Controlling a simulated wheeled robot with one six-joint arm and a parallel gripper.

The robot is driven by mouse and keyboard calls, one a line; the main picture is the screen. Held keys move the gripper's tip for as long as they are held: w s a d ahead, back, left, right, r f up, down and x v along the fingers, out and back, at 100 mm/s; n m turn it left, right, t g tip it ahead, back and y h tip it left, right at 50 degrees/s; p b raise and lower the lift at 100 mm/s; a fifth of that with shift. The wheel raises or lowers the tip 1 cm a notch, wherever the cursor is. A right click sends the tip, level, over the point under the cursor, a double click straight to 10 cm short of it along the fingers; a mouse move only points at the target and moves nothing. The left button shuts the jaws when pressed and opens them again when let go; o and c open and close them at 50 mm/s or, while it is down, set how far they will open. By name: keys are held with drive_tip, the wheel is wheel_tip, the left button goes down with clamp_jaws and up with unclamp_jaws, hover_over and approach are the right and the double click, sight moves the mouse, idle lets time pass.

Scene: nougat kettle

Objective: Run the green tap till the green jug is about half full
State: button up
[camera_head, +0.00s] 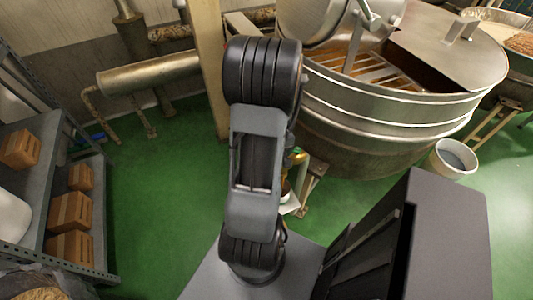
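My arm stands upright in the middle of the view and its end does not show, so I cannot see my gripper. I cannot make out a green jug or any water level.
A large round metal kettle (390,125) fills the upper right. A shelf with cardboard boxes (70,212) lines the left. A thick pipe (150,72) runs along the back. Green floor (165,190) is clear left of my arm.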

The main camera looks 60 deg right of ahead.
idle(0.5)
drive_tip(key=o, duration=1.3)
drive_tip(key=shift+r, duration=0.1)
wheel_tip(320, 180, up, 14)
drive_tip(key=shift+f+p, duration=0.2)
drive_tip(key=shift+p, duration=0.2)
